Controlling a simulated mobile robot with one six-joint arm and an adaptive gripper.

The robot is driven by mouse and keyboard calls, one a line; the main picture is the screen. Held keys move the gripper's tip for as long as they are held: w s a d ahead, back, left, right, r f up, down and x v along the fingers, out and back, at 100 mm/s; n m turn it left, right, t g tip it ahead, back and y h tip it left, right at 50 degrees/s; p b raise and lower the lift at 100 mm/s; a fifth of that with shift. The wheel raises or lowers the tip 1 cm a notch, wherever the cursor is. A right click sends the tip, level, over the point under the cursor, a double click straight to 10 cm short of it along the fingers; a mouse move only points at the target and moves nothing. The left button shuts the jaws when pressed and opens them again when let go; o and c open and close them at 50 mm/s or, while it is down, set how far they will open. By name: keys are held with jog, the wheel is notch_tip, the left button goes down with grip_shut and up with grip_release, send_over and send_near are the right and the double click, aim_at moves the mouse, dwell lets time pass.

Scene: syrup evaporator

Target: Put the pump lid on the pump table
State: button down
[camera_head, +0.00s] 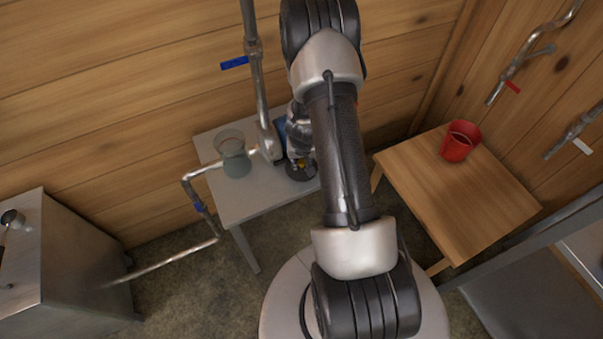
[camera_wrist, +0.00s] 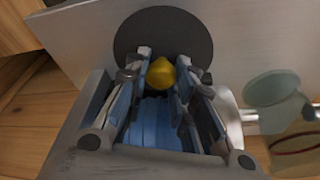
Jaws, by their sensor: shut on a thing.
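The pump lid is a dark round disc with a yellow knob; in the wrist view the lid (camera_wrist: 165,32) lies just beyond my fingertips. My gripper (camera_wrist: 162,78) is shut on the yellow knob, one finger on each side. In the head view the lid (camera_head: 298,174) shows as a dark disc under my gripper (camera_head: 301,163), at the right part of the grey pump table (camera_head: 245,205). The table top also shows behind the lid in the wrist view (camera_wrist: 85,40). I cannot tell whether the lid touches the top. My arm hides part of the table's right side.
A clear glass vessel (camera_head: 234,160) stands on the table, left of the metal pump pipe (camera_head: 259,95). A bent pipe (camera_head: 205,205) runs from there to a metal cabinet (camera_head: 70,260). A wooden table (camera_head: 450,195) with a red cup (camera_head: 460,142) stands at right.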

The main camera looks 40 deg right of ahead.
aim_at(302, 168)
jog(key=shift+f+b, duration=2)
jog(key=shift+f, duration=0.2)
jog(key=shift+f, duration=0.1)
jog(key=shift+f, duration=0.15)
jog(key=c, duration=1.4)
grip_release()
jog(key=shift+o, duration=0.2)
